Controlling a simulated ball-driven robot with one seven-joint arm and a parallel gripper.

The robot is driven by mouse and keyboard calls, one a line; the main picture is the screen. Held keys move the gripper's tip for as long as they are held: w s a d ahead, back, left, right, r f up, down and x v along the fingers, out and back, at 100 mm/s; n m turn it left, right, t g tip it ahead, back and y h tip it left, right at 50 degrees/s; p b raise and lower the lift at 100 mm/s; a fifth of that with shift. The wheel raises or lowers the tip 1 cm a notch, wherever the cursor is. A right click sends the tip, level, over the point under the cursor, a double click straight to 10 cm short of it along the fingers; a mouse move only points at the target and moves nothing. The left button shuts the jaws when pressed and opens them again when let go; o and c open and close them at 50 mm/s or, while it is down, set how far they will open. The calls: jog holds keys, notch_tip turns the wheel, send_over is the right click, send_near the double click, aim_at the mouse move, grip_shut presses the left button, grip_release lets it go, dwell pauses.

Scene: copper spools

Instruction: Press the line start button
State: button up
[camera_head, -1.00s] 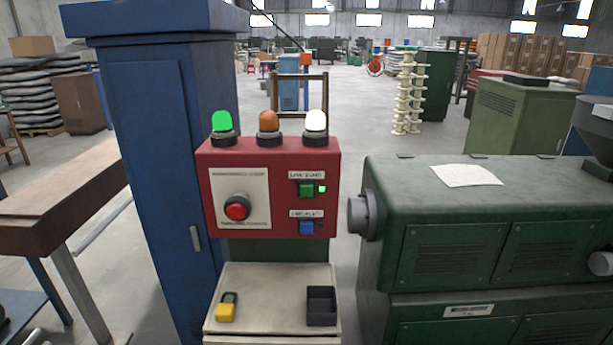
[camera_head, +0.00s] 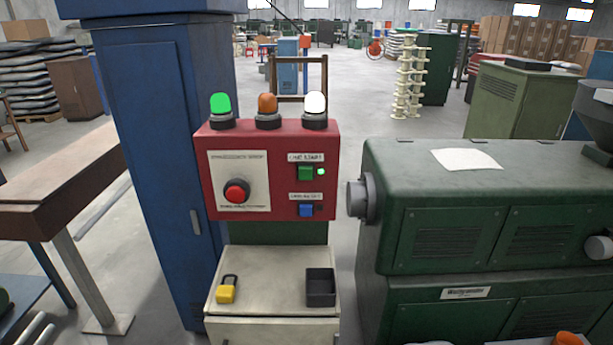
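The green line start button (camera_head: 306,173) sits on the right side of a red control panel (camera_head: 284,215), under a white label. A red mushroom emergency stop button (camera_head: 237,191) is on the pale plate at the left. On top of the panel stand a green lamp (camera_head: 220,104), an orange lamp (camera_head: 267,103) and a white lamp (camera_head: 315,104); the green and white ones look lit. My gripper is not in view.
A pale shelf (camera_head: 270,285) below the panel holds a yellow padlock (camera_head: 227,290) and a black tray (camera_head: 321,301). A blue cabinet (camera_head: 155,130) stands close on the left, a green machine (camera_head: 450,230) on the right. An orange object (camera_head: 566,339) shows at the bottom right edge.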

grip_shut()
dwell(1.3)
